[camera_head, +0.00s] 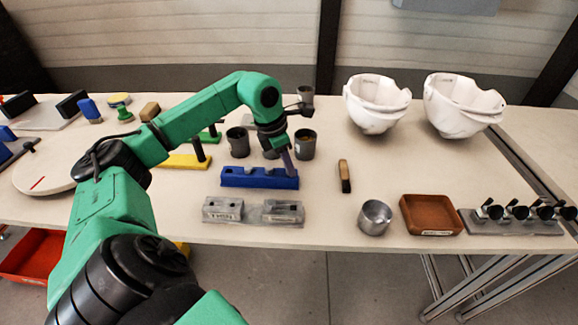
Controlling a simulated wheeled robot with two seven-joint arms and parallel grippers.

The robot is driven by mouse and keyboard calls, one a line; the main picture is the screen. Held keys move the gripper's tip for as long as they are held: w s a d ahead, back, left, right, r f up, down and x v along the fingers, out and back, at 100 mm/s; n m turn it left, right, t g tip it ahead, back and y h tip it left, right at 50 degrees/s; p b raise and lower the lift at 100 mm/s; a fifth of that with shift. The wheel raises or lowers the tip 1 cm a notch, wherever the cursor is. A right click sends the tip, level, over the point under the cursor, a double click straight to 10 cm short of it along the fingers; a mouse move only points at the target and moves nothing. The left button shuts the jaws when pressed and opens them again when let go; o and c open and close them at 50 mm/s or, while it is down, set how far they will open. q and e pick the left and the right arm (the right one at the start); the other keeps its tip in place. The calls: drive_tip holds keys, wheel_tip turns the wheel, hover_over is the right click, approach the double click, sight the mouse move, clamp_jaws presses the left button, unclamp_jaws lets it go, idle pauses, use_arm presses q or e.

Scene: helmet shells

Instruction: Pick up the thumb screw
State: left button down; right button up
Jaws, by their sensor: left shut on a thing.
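My left gripper (289,170) points down at the right end of a blue block (250,178). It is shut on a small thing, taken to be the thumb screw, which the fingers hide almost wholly. I cannot tell whether the screw still touches the blue block. The block lies flat on the table and has recesses along its top. My right gripper is not in view.
Grey cups (305,143) stand just behind the gripper. Grey metal blocks (222,210) lie in front of the blue block. A brush (345,178), a metal cup (375,217), a brown tray (432,214) and white helmet shells (377,104) are to the right.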

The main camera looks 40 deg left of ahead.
use_arm(q)
wheel_tip(320, 180, up, 20)
drive_tip(key=p, duration=0.5)
wheel_tip(320, 180, up, 3)
drive_tip(key=p, duration=0.4)
drive_tip(key=shift+r, duration=0.1)
